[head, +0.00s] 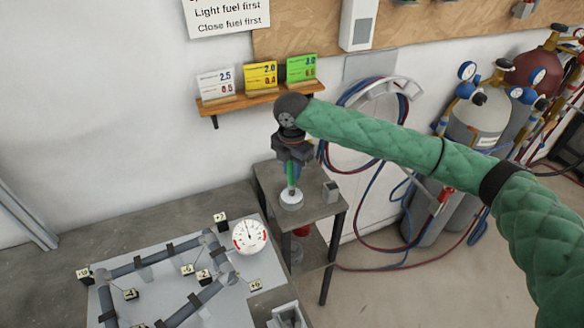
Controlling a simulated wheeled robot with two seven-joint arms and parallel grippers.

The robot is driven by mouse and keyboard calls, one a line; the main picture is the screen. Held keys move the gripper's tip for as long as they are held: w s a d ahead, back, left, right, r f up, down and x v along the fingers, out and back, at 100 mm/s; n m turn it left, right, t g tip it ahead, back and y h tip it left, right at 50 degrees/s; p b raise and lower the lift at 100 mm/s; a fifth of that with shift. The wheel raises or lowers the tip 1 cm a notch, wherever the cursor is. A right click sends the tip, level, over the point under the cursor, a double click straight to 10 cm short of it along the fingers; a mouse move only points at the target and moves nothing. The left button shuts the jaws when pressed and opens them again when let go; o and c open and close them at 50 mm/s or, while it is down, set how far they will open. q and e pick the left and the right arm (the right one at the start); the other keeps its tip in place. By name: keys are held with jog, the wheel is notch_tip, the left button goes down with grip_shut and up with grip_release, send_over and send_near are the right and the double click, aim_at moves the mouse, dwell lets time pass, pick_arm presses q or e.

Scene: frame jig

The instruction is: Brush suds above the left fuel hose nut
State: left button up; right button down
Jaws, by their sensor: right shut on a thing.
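My right gripper (292,162) comes in on the green-sleeved arm from the right and points down. It is shut on a green-handled brush (291,173). The brush's lower end is at a small white round pot (291,201) on the small grey side table; I cannot tell whether it is inside or just above the pot. Gas cylinders (477,122) with regulators and hoses stand at the right. The left fuel hose nut is too small to make out. My left gripper is out of view.
A small grey block (331,191) stands beside the pot. Coiled red and blue hoses (352,97) hang on the wall behind my arm. A bench with a tube frame jig (142,262) and a round dial (249,236) is at lower left. Cards stand on a wooden shelf (262,99).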

jog(key=shift+f, duration=0.3)
jog(key=shift+s+f+p, duration=0.1)
jog(key=shift+p, duration=0.25)
dwell(2.4)
jog(key=shift+r+p, duration=3.05)
jog(key=shift+r, duration=0.55)
